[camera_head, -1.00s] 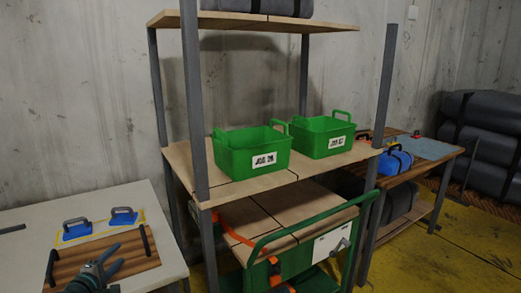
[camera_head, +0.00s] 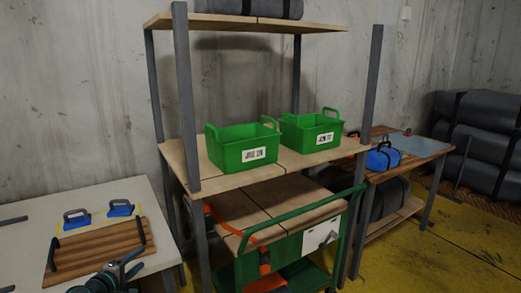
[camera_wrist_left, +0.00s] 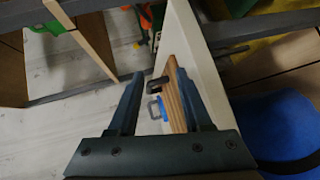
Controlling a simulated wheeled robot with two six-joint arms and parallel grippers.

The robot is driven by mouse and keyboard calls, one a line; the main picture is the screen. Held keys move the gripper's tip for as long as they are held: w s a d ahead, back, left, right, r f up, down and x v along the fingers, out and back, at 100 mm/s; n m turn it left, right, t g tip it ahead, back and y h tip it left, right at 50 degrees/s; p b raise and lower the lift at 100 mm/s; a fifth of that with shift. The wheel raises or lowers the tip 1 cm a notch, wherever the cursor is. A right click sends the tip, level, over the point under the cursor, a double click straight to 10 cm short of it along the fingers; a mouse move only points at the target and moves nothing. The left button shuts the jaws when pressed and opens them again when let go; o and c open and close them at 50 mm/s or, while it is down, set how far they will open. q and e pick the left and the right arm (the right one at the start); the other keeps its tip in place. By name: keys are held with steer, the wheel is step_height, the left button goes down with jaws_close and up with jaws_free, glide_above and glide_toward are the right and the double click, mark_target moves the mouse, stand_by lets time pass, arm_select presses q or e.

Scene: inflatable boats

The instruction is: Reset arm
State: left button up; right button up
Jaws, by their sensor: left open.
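My left gripper (camera_head: 122,270) shows at the bottom left of the head view, in front of the white table's right edge. Its jaws are open and empty. In the left wrist view the two fingers (camera_wrist_left: 165,95) stand apart, with the edge of a wooden board (camera_wrist_left: 174,85) and a blue-handled piece (camera_wrist_left: 155,107) visible beyond them. The wooden board (camera_head: 98,247) with two black handles lies on the white table, near the gripper but apart from it. My right gripper is not in view.
A white table (camera_head: 35,215) holds two blue handled blocks (camera_head: 76,219). A shelf (camera_head: 180,160) carries two green crates (camera_head: 240,148). A green cart (camera_head: 300,235) stands below it. A wooden table (camera_head: 425,150) with a blue bag is at right. Yellow floor (camera_head: 450,240) is open there.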

arm_select(q)
steer(key=s+d+f+m+g+h, duration=0.2)
steer(key=d+f+m+g, duration=0.25)
steer(key=d, duration=0.55)
steer(key=s+d+f+m+g+h, duration=0.1)
steer(key=d+f+m+g, duration=0.3)
steer(key=d, duration=0.6)
steer(key=s+d+f+m+g+y, duration=0.3)
steer(key=s+d+f+m, duration=0.15)
steer(key=s, duration=0.35)
steer(key=s+d+f+m+g+y, duration=0.35)
steer(key=s+d+m, duration=0.25)
steer(key=s, duration=0.2)
step_height(320, 180, up, 19)
steer(key=p, duration=1.8)
steer(key=shift+w, duration=0.2)
